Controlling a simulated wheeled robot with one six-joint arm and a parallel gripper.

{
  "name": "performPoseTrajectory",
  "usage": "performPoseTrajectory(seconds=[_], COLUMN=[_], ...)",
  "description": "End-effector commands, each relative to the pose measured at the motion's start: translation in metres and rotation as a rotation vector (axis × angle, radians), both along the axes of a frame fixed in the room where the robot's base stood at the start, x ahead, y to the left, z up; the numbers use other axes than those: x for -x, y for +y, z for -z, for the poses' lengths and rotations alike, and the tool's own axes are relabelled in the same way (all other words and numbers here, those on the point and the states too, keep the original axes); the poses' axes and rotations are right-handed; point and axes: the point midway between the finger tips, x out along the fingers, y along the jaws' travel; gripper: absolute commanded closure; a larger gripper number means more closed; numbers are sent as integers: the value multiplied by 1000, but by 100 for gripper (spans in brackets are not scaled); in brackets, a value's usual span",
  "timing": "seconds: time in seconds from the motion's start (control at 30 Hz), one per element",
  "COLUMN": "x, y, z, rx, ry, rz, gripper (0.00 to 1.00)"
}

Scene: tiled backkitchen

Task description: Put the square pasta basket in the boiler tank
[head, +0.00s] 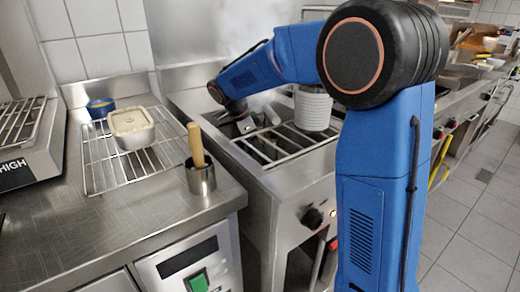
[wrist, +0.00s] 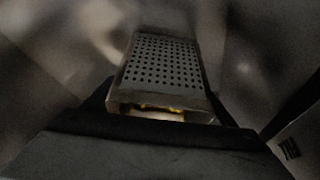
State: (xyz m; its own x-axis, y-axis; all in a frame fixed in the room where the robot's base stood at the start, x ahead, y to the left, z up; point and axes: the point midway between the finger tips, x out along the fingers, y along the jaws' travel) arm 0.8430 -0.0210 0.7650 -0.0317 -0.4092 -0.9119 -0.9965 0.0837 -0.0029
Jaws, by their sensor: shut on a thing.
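The square pasta basket (wrist: 165,65), a grey metal box with rows of round holes, shows in the wrist view straight ahead of my gripper (wrist: 158,116). The jaws are shut on its near end, where something yellowish shows. In the head view, my gripper (head: 244,126) is low over the left part of the boiler tank (head: 292,180), a steel unit with bars across its opening. The basket is mostly hidden there by my wrist and the tank edge, so its depth in the tank cannot be told. The wrist view is dark and blurred.
A white perforated round container (head: 313,109) stands on the tank's right side, close to my arm. On the left counter are a wire rack (head: 100,176) with a lidded tub (head: 132,128) and blue bowl (head: 100,107), and a steel cup (head: 201,179) holding a wooden-handled tool.

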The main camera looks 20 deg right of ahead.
Motion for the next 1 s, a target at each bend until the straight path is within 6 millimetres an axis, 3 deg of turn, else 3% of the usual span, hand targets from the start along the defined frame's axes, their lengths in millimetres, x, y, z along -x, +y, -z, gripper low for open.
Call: performPoseTrajectory(seconds=[0.03, 0.07, 0.1, 0.53, 1.0], x=[0, 0, 0, -1, -3], y=[0, 0, 0, 3, 38], z=[1, 1, 1, -8, -84], rx=[0, 0, 0, 0, -1], ry=[0, 1, 1, -2, -1], rz=[0, 0, 0, -1, -1], gripper=[59, 17, 14, 14, 14])
